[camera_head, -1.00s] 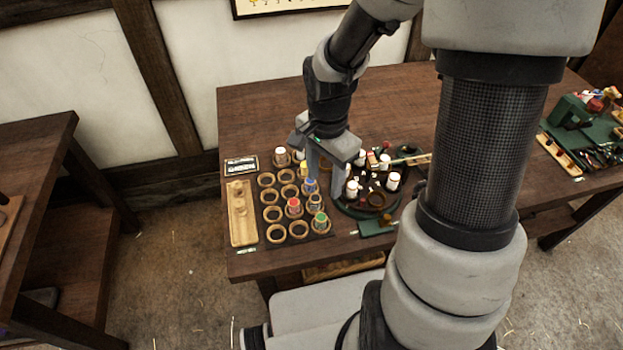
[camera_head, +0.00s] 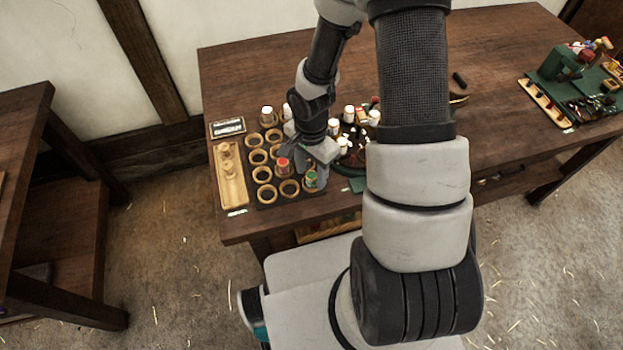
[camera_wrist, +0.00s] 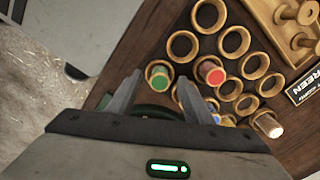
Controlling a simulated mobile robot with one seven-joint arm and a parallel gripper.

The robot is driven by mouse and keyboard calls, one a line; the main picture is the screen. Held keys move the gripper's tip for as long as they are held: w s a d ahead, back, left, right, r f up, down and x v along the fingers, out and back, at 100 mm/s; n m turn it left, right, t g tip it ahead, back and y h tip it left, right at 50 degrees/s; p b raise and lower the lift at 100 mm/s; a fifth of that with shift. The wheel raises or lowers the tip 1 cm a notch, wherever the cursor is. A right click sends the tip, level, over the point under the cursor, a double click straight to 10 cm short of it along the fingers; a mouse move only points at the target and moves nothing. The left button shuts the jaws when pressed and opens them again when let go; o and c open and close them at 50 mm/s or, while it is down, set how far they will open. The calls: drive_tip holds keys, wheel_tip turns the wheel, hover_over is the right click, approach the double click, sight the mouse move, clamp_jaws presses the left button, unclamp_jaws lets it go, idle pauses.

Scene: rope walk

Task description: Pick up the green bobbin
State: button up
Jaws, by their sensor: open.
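The green bobbin (camera_head: 310,178) stands in a wooden ring at the front right corner of the dark rack on the table. My gripper (camera_head: 308,164) is open and points down over the front right of the rack, close to the green bobbin. In the wrist view the jaws (camera_wrist: 158,82) are apart and empty. I cannot tell how far the tips are above the bobbin.
A red bobbin (camera_head: 282,164) stands left of the green one; it also shows in the wrist view (camera_wrist: 211,73). Several rings look empty. White-topped bobbins stand on a round holder to the right. A wooden tray (camera_head: 239,192) lies left; a sign (camera_head: 228,127) stands behind it.

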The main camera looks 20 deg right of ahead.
drive_tip(key=shift+f, duration=0.35)
drive_tip(key=shift+c, duration=0.4)
drive_tip(key=c, duration=1)
drive_tip(key=shift+c, duration=0.2)
drive_tip(key=shift+r, duration=0.1)
